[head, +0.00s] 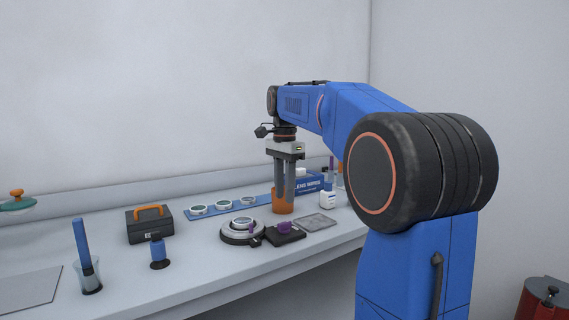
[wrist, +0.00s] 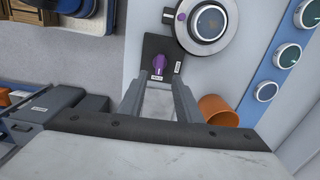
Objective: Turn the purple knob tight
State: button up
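A purple knob (head: 284,228) stands on a black block (head: 290,238) beside the round instrument. In the wrist view the knob (wrist: 168,64) lies just beyond my fingertips, with a small white label on either side of it. My gripper (head: 284,188) points down, above and behind the knob as seen from the head. In the wrist view my gripper (wrist: 159,88) is open, its two fingers apart with nothing between them. The fingers do not appear to touch the knob.
An orange cup (wrist: 218,110) stands close to one finger. The round instrument (head: 241,231) with a smaller purple part sits beside the block. A blue strip of lenses (head: 210,210) lies behind. A grey plate (head: 316,222) and a white bottle (head: 327,200) stand to the right.

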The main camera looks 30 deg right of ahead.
notch_tip(320, 180, up, 9)
dwell(0.3)
jog(key=shift+f, duration=0.1)
dwell(0.4)
jog(key=s+a+f+n+t, duration=0.1)
jog(key=s+a+f+n, duration=0.3)
jog(key=s+f, duration=0.5)
jog(key=s+a+f+n+t, duration=0.2)
jog(key=s+a+f+n, duration=0.3)
jog(key=s+f, duration=0.5)
jog(key=s+a+f+n+t, duration=0.1)
jog(key=s+a+f+n, duration=0.3)
jog(key=s+f+n, duration=0.4)
notch_tip(320, 180, down, 6)
jog(key=shift+s+a+r+t, duration=0.25)
jog(key=shift+s+t, duration=0.15)
jog(key=shift+s, duration=0.65)
